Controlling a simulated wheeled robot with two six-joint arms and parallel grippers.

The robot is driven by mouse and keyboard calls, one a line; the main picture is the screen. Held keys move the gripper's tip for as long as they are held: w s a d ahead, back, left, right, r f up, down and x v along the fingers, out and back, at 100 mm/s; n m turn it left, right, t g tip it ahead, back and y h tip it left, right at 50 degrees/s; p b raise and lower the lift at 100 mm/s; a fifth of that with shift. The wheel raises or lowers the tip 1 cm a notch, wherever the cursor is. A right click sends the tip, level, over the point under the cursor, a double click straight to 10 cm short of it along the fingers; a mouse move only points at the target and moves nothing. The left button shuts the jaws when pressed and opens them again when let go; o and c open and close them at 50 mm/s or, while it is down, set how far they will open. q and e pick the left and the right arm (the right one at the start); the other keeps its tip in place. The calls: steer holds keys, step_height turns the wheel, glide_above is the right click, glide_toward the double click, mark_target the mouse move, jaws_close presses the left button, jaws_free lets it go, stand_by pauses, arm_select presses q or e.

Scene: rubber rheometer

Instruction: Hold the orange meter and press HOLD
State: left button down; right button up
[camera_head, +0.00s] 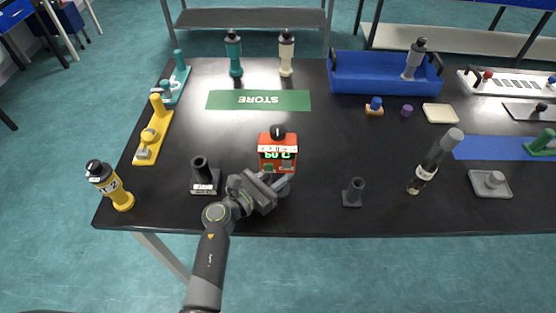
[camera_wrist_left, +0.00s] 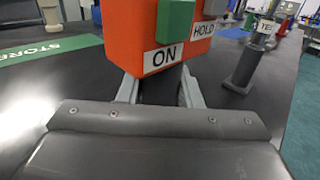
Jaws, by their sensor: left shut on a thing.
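The orange meter (camera_head: 277,156) stands near the middle of the dark table, with a black knob on top and a lit display. My left gripper (camera_head: 275,184) is at its near, lower side. In the left wrist view the meter (camera_wrist_left: 150,52) fills the top, with a green button (camera_wrist_left: 174,22) labelled ON and a grey button (camera_wrist_left: 214,8) labelled HOLD. My left gripper's fingers (camera_wrist_left: 158,92) are shut on a dark stem under the orange body. Whether the meter touches the table cannot be told. My right gripper is not in view.
A black holder (camera_head: 205,178) stands left of my gripper and another (camera_head: 353,192) to its right. A green STORE mat (camera_head: 258,100) lies empty behind the meter. A blue crate (camera_head: 375,76) sits at the back.

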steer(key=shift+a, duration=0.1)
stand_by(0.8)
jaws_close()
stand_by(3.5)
